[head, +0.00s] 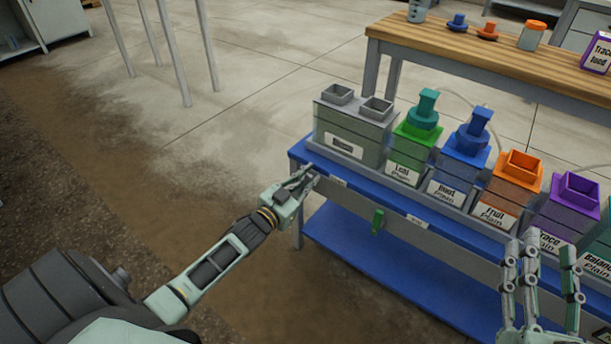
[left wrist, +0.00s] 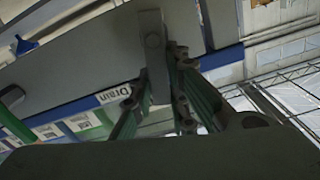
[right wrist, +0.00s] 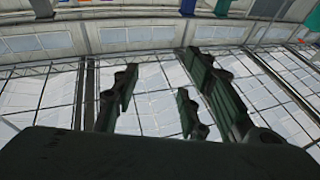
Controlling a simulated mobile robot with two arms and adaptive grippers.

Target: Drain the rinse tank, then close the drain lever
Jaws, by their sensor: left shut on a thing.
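A grey rinse tank (head: 345,133) with two square openings on top stands at the left end of the blue skid. In the left wrist view a grey lever (left wrist: 153,50) hangs beside a label (left wrist: 118,92) reading "Drain". My left gripper (head: 308,180) is at the skid's left front corner, below the tank. In its wrist view the fingers (left wrist: 160,95) are shut on the drain lever. The fingers cover the lever in the head view. The tank's water level cannot be seen. My right gripper (head: 540,262) is open and empty in front of the skid's right part; its wrist view shows spread fingers (right wrist: 160,95).
Green, blue, orange and purple hoppers (head: 517,178) stand right of the tank. A green lever (head: 377,221) hangs on the skid's front rail. A wooden bench (head: 470,48) stands behind.

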